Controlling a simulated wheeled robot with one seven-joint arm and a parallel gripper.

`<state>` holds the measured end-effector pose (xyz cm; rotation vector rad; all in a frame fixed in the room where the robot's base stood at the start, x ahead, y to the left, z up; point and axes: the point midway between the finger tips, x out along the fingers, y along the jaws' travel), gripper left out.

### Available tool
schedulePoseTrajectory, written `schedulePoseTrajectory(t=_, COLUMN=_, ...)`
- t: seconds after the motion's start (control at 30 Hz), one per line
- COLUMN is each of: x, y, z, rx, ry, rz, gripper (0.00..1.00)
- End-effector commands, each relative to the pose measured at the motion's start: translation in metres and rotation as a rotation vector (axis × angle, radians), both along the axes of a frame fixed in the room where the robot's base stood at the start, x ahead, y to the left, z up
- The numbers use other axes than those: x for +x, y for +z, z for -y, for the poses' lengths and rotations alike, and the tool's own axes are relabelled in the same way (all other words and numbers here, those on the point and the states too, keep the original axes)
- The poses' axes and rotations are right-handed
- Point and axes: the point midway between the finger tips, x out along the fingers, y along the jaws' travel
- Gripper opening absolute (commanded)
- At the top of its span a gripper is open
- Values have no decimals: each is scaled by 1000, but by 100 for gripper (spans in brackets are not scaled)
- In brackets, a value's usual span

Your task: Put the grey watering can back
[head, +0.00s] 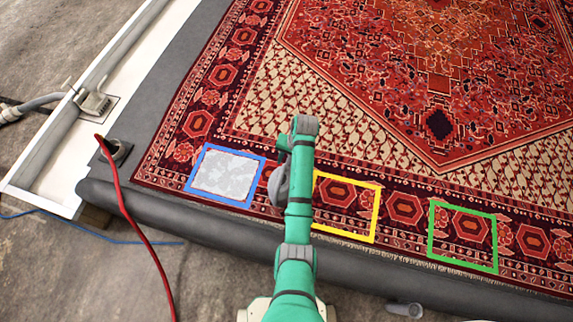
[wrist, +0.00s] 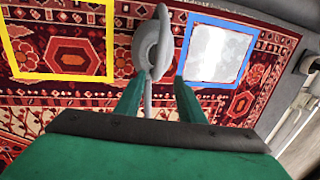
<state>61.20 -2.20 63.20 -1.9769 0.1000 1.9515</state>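The grey watering can (head: 277,187) is on the patterned rug (head: 345,110), between the blue frame and the yellow frame. My arm covers part of it in the head view. In the wrist view the can (wrist: 153,48) is just ahead of my gripper (wrist: 160,80). The two green fingers are apart, and a thin grey part of the can reaches back between them, close to the left finger. I cannot tell whether it touches that finger.
The blue frame (head: 193,180) surrounds a pale grey-white patch (head: 226,175). The yellow frame (head: 376,215) and green frame (head: 495,245) surround bare rug. A red hose (head: 128,215) runs down at the left. A grey cylinder (head: 405,310) lies at the front edge.

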Motion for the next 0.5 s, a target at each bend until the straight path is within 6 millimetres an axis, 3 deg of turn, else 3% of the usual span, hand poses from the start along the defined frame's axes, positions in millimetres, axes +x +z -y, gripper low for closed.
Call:
schedulePoseTrajectory(t=0.17, x=-6, y=1, z=0, rx=-2, ry=-2, rz=12, gripper=36)
schedulePoseTrajectory(t=0.27, x=-18, y=-16, z=-4, rx=-8, ry=-7, rz=51, gripper=36)
schedulePoseTrajectory(t=0.5, x=-69, y=-61, z=-18, rx=-44, ry=-16, rz=230, gripper=36)
